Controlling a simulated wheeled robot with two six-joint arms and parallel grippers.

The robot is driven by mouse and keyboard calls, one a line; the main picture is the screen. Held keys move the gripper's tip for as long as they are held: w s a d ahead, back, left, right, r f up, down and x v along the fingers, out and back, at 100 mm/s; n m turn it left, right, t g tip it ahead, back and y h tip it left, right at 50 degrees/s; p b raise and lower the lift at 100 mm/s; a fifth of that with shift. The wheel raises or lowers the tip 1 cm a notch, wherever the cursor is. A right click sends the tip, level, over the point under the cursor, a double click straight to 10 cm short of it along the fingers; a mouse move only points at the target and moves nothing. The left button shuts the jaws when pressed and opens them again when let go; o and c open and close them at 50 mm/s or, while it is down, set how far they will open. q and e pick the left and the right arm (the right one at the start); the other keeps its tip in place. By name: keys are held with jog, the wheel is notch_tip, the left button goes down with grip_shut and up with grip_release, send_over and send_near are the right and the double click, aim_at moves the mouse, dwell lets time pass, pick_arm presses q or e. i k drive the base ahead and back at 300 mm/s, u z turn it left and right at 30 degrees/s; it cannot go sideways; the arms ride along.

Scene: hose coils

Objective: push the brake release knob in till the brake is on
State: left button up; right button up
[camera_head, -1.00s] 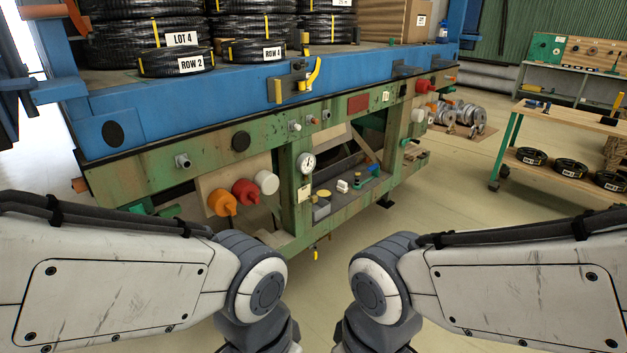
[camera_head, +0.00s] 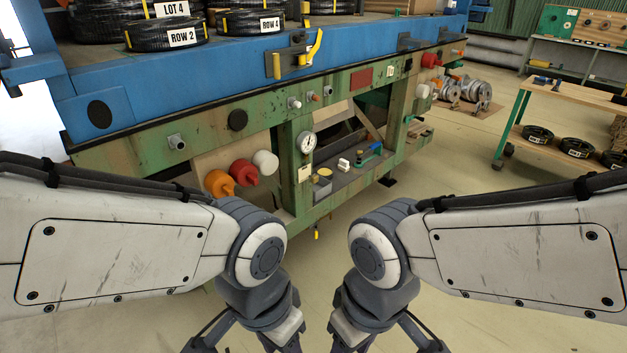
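Several knobs sit on the green beam of the wagon frame (camera_head: 215,150). They are a pale knob (camera_head: 294,103), a small orange knob (camera_head: 313,97), another small pale knob (camera_head: 328,90), a black round knob (camera_head: 237,120) and a grey metal stub (camera_head: 177,142). Below hang a large orange knob (camera_head: 218,184), a red one (camera_head: 244,172) and a white one (camera_head: 266,162). No readable label tells which is the brake release knob, nor how far any is pushed in.
A gauge (camera_head: 306,142) is on the green upright above a tray of small parts. A yellow-handled latch (camera_head: 315,48) is on the blue deck edge, below black hose coils (camera_head: 165,33). A workbench (camera_head: 577,108) stands right. The floor (camera_head: 440,210) between is clear.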

aim_at(315, 179)
jog(key=k, duration=0.4)
jog(key=u, duration=0.75)
jog(key=i, duration=1.55)
jog(key=z, duration=0.5)
